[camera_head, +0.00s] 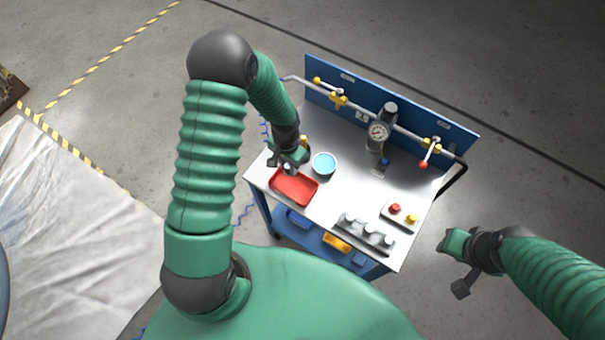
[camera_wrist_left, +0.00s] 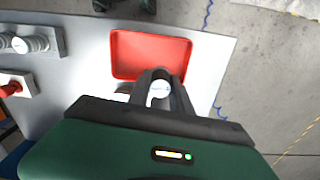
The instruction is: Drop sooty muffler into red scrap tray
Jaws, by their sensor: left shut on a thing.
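The red scrap tray (camera_head: 294,187) lies on the cart's left front corner. It also shows in the left wrist view (camera_wrist_left: 150,50), and its floor looks empty. My left gripper (camera_head: 287,165) is at the tray's back edge, seen from above. In the left wrist view its fingers (camera_wrist_left: 160,88) are shut on a small part with a pale round face (camera_wrist_left: 158,91), which I take for the muffler. It overlaps the tray's near edge there; its height is unclear and soot cannot be made out.
A blue round bowl (camera_head: 324,163) stands right of the tray. A grey rack (camera_head: 364,235) with several round parts and a button plate (camera_head: 400,216) sit along the front. The middle is clear.

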